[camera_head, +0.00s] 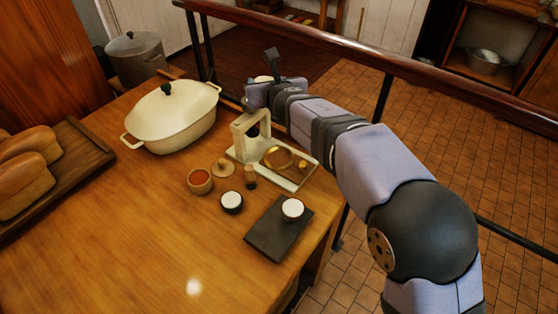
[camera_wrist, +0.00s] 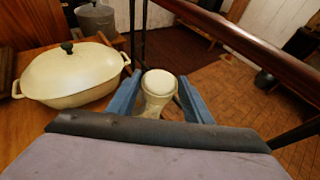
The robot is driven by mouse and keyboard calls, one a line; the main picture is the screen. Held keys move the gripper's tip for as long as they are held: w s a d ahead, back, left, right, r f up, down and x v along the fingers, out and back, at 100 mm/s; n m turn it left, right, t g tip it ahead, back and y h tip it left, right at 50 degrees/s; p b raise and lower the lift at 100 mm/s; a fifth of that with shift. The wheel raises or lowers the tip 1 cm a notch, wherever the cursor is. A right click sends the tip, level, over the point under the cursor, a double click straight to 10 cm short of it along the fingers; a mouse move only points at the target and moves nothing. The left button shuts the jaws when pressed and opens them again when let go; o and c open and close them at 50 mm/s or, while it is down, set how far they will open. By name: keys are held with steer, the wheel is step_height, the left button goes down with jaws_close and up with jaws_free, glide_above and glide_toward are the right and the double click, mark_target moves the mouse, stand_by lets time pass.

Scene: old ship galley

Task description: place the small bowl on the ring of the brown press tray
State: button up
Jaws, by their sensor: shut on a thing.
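The press has a pale upright frame (camera_head: 239,139) and a flat tray (camera_head: 303,179) with a pale border. A gold ring (camera_head: 279,157) lies on the tray. I cannot tell which bowl is meant. My gripper (camera_head: 262,92) is above the back of the press. In the wrist view its blue jaws (camera_wrist: 159,95) are shut on a cream round-topped thing (camera_wrist: 159,82), perhaps the press handle. Its lower part is hidden.
A small orange-filled bowl (camera_head: 200,181), a wooden lid (camera_head: 223,168) and a wooden peg (camera_head: 250,177) stand near the press. A cream lidded pot (camera_head: 172,118) is left of it. A railing (camera_head: 330,45) runs behind. The front table is clear.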

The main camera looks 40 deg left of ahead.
steer(key=shift+w+g, duration=0.15)
steer(key=shift+g, duration=0.15)
steer(key=shift+w+d+f+n+g+y+b, duration=0.55)
steer(key=shift+d+f+n+g+y, duration=0.3)
steer(key=shift+n+g, duration=0.4)
steer(key=n+g+y+b, duration=0.1)
steer(key=n+g+b, duration=0.2)
steer(key=n+g, duration=0.25)
glide_above(284, 161)
step_height(284, 161, down, 7)
steer(key=shift+y, duration=0.25)
steer(key=shift+f+p, duration=0.9)
steer(key=shift+f, duration=4.15)
steer(key=shift+f, duration=0.1)
steer(key=o, duration=1.1)
